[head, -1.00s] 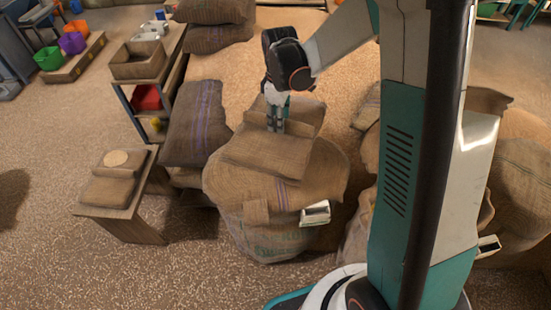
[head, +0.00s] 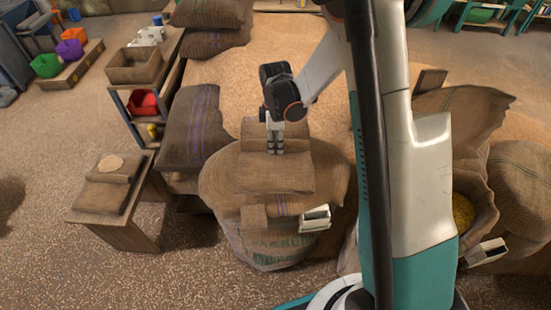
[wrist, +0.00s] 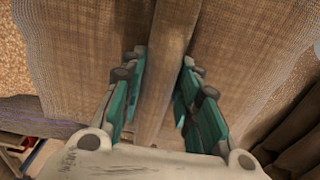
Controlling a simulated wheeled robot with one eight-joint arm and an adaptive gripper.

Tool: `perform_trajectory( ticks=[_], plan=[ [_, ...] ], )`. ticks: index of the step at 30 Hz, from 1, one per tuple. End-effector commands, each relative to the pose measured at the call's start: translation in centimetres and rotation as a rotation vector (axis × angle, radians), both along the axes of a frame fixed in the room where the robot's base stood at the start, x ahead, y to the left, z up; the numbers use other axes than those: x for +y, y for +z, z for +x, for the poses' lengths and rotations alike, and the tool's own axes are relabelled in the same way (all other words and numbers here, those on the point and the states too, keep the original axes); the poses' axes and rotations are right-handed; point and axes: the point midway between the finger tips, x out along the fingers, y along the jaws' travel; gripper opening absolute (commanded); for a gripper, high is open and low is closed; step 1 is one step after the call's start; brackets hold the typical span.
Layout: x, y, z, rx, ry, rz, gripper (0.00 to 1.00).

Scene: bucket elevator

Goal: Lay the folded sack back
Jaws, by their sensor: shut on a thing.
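The folded sack (head: 270,178) is a flat brown burlap piece with a raised fold across it. It lies over the top of a big round burlap sack (head: 265,240) with green print. My gripper (head: 275,151) points down at the raised fold. In the wrist view my gripper (wrist: 160,95) has its teal fingers on both sides of the narrow ridge of the folded sack (wrist: 170,45), shut on it. Whether the sack's underside touches the big sack everywhere is hidden.
A low wooden stand (head: 107,200) with a folded cloth and a round disc is at left. Dark sacks (head: 190,130) and a shelf (head: 140,75) stand behind it. An open sack of yellow grain (head: 463,213) is at right.

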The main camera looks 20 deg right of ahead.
Motion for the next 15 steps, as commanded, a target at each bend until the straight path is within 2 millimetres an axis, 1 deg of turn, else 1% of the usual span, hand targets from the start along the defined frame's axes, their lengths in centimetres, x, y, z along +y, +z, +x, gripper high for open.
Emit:
perform_trajectory(
  ticks=[1,3,11,15],
  plan=[
    [0.0,-1.0,0.0,0.000,0.000,0.000,0.00],
    [0.0,-1.8,0.0,0.000,0.000,0.000,0.00],
    [0.0,-3.1,0.0,0.000,0.000,0.000,0.00],
    [0.0,-5.1,0.0,0.000,0.000,0.000,0.00]
  ],
)
